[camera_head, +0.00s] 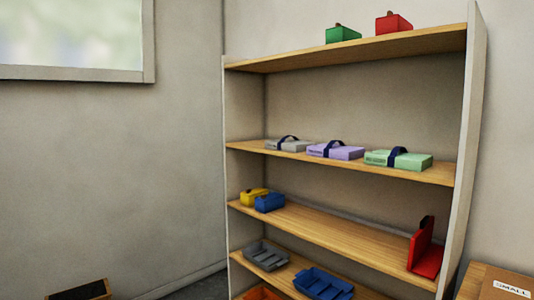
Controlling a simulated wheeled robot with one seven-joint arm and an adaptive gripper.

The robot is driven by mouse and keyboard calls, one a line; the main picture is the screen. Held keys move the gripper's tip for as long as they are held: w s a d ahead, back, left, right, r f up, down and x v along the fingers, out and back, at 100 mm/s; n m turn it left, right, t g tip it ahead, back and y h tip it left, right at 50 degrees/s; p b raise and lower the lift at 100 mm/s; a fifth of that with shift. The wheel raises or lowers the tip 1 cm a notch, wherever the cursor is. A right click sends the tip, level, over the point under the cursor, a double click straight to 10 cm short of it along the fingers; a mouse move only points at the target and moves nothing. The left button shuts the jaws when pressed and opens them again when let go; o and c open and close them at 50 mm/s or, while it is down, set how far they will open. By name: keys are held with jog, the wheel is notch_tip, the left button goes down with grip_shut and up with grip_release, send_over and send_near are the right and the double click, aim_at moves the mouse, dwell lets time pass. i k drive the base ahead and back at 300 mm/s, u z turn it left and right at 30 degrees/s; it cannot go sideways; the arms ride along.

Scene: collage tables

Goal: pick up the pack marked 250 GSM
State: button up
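Three flat packs with dark blue straps lie in a row on the second shelf from the top. The left one is a grey pack (291,146), the middle one a purple pack (345,153), the right one a green pack (413,162). Faint marks show on their front faces, but they are too small to read, so I cannot tell which is marked 250 GSM. My gripper is not in view.
The shelf unit (350,226) holds green (343,35) and red (395,24) boxes on top. Below are yellow (254,195) and blue (270,203) boxes, a red bookend-like item (426,252) and trays (322,285). A box marked SMALL (508,288) is at lower right.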

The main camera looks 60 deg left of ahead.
aim_at(342, 152)
jog(key=u, duration=1.7)
